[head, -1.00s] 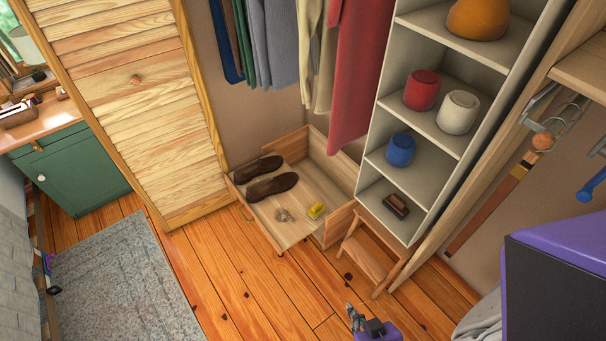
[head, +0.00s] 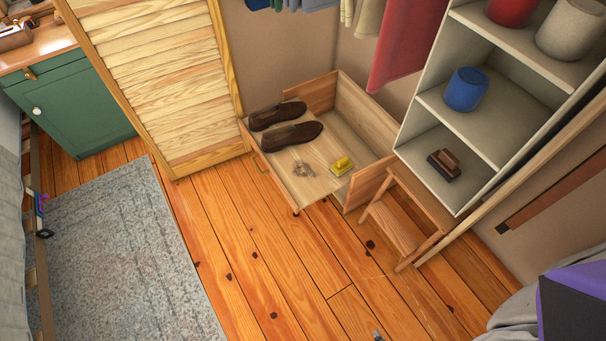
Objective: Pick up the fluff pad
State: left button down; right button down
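A small yellow pad-like thing with a raised grip (head: 342,165), which I take to be the fluff pad, lies on the bottom of the open wooden drawer (head: 376,187), near its right front corner. Nothing covers it. A small grey tip (head: 377,335) at the bottom edge seems to belong to my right gripper. It is well in front of the drawer and apart from the pad. The rest of that gripper is cut off, so its opening cannot be told. My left gripper is out of view.
Dark brown shoes (head: 293,135) and a small tangled grey-brown thing (head: 302,169) share the drawer. A wooden step stool (head: 392,226) and the white shelf unit (head: 462,196) stand just right of it. A louvred door (head: 150,85) stands left. The floor in front is clear.

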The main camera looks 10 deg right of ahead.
aim_at(343, 165)
jog(key=i+l+u, duration=0.25)
jog(key=i+l, duration=0.2)
jog(key=i+l+u, duration=0.25)
jog(key=i+l, duration=0.25)
